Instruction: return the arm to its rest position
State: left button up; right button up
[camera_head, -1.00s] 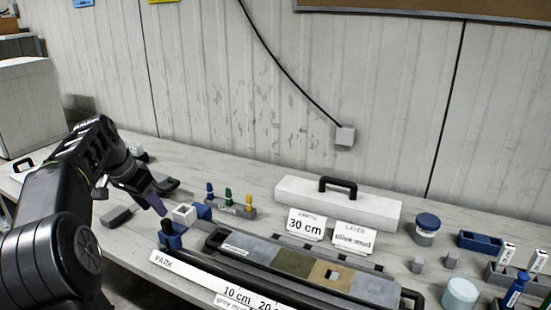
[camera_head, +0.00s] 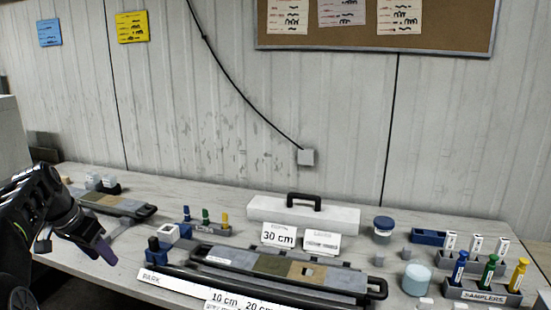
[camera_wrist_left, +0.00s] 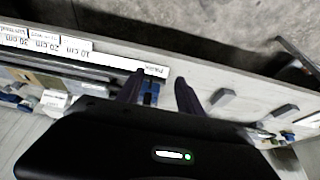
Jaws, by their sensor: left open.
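My left gripper (camera_head: 104,252) is at the left of the head view, in front of the bench's left part. It is empty, with its dark purple fingers pointing down and right. In the left wrist view its two fingers (camera_wrist_left: 158,92) stand apart with nothing held between them. A blue block with a dark knob (camera_head: 154,250) stands at the left end of the core tray, to the right of the gripper and apart from it. My right gripper does not show.
The core tray (camera_head: 345,281) lies along the front, with the PARK strip (camera_head: 160,279) before it. A second tray (camera_head: 125,206) lies at the left back. A white lidded case (camera_head: 345,218), a lidded jar (camera_head: 383,228) and the samplers rack (camera_head: 480,293) stand further right.

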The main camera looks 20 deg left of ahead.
pick_arm(q)
jog(key=w+d+f+g+h, duration=0.1)
jog(key=w+d+f, duration=0.25)
jog(key=f, duration=0.55)
jog(key=w+d+f, duration=0.2)
jog(key=d+f, duration=0.2)
jog(key=f, duration=0.5)
jog(key=s+d+f+n+g+h, duration=0.1)
jog(key=s+d+f+n, duration=0.1)
jog(key=d+f, duration=1.5)
jog(key=s+d+f+g+h, duration=0.1)
jog(key=s+d+f, duration=0.5)
jog(key=s+d, duration=0.25)
jog(key=s+d+f+g+h, duration=0.1)
jog(key=s+d+f, duration=0.6)
jog(key=d, duration=0.2)
jog(key=s+d+n, duration=0.1)
jog(key=s+d, duration=0.7)
jog(key=s, duration=0.1)
jog(key=shift+m, duration=0.7)
jog(key=w+d+r, duration=0.2)
jog(key=w, duration=0.1)
jog(key=shift+w+d+r, duration=0.1)
jog(key=shift+r, duration=0.05)
